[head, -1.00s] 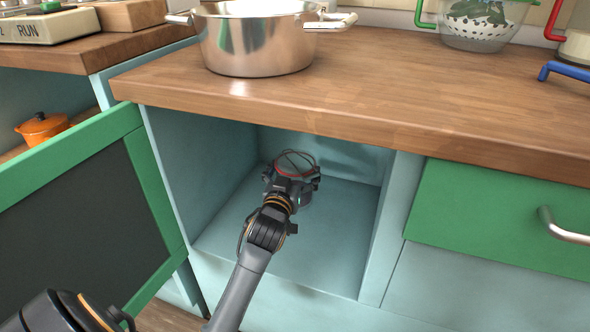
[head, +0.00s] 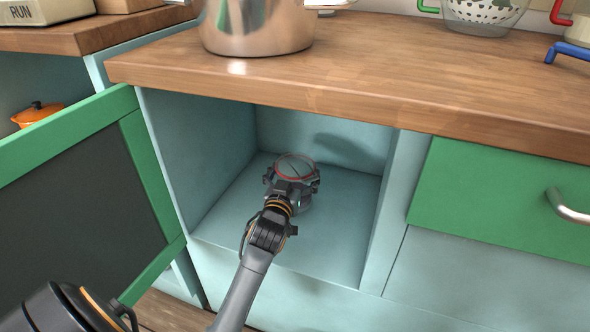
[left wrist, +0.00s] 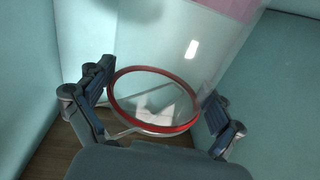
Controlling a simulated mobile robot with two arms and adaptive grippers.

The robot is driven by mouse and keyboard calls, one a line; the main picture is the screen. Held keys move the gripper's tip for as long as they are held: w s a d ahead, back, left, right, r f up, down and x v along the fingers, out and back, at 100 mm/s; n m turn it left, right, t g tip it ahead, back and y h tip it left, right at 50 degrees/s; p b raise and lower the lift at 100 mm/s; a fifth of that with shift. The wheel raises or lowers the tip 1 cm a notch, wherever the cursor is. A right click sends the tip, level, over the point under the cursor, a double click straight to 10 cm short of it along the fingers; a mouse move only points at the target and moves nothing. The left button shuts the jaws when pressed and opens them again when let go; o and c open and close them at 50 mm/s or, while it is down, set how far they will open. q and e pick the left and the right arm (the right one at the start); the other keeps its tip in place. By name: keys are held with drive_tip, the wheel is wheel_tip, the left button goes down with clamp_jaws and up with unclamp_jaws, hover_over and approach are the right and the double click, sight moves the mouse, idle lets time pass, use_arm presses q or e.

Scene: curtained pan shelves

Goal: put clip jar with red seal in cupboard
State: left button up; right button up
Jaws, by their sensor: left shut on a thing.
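The clip jar with the red seal (head: 295,167) is inside the open cupboard (head: 230,215), with its round lid and red ring facing up. In the left wrist view, its red seal (left wrist: 112,92) and clear glass show between the fingers. My left gripper (head: 292,184) is shut on the jar, with one finger on each side. The gripper hides most of the jar's body, and I cannot tell whether its base touches the cupboard floor. The green door (head: 85,190) stands open at the left. My right gripper is not in view.
A wooden worktop (head: 370,85) overhangs the cupboard and carries a large steel pot (head: 257,25). A green drawer (head: 490,195) with a metal handle is at the right. An orange pot (head: 37,114) sits on a shelf at the left. The cupboard floor around the jar looks clear.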

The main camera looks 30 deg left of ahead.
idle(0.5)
use_arm(q)
drive_tip(key=shift+f, duration=0.55)
drive_tip(key=shift+f+b, duration=0.2)
drive_tip(key=shift+b, duration=0.15)
drive_tip(key=o, duration=1.5)
drive_tip(key=shift+f, duration=0.1)
drive_tip(key=shift+f, duration=0.25)
drive_tip(key=v, duration=1.2)
drive_tip(key=shift+r, duration=0.2)
